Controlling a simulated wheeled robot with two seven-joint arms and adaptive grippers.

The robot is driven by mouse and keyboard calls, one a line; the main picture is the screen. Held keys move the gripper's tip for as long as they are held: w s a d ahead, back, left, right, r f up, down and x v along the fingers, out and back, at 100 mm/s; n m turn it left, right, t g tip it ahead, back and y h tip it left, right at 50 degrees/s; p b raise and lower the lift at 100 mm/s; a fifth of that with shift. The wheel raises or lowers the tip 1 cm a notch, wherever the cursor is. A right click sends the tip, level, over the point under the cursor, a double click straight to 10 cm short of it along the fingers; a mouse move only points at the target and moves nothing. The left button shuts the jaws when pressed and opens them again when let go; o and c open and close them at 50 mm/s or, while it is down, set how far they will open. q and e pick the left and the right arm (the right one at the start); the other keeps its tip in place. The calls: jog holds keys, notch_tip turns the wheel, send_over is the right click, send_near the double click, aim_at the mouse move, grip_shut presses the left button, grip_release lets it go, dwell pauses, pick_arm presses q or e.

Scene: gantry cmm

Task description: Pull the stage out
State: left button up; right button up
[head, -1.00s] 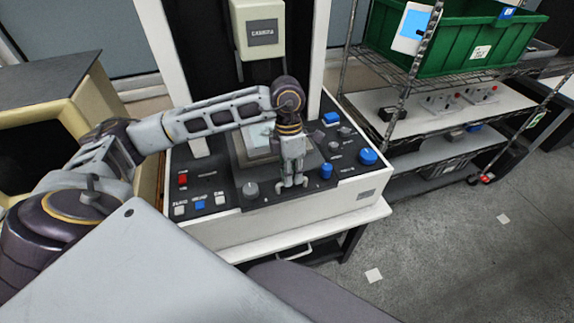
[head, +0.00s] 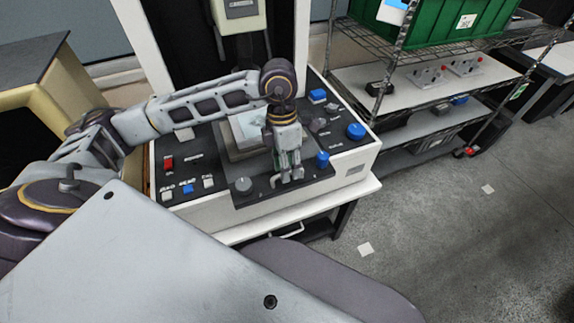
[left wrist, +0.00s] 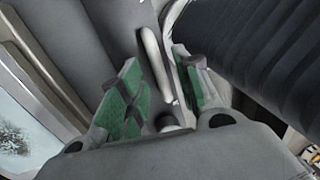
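The stage (head: 240,160) is in the grey-white machine (head: 262,207), with a pale square block on it and a dark front part with a grey knob. It sticks out towards me. My left gripper (head: 287,181) points down at the stage's front, between the grey knob and a blue knob. The left forearm covers part of the machine behind. My right gripper is not in view.
A wire shelf (head: 440,80) with a green bin (head: 430,24) stands at the right. A cream cabinet (head: 55,105) stands at the left. The machine's column (head: 238,12) rises behind the stage. The floor (head: 450,240) at the right front is mostly clear.

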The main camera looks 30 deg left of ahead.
pick_arm(q)
jog(key=shift+w+a+r, duration=0.15)
jog(key=shift+r, duration=0.6)
notch_tip(320, 180, up, 10)
jog(key=w+a, duration=0.1)
jog(key=shift+a+r, duration=0.15)
jog(key=shift+a, duration=0.1)
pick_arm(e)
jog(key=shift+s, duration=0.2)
pick_arm(q)
jog(key=shift+w+r, duration=0.1)
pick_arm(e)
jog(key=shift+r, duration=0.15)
pick_arm(q)
notch_tip(320, 180, up, 9)
jog(key=p, duration=0.9)
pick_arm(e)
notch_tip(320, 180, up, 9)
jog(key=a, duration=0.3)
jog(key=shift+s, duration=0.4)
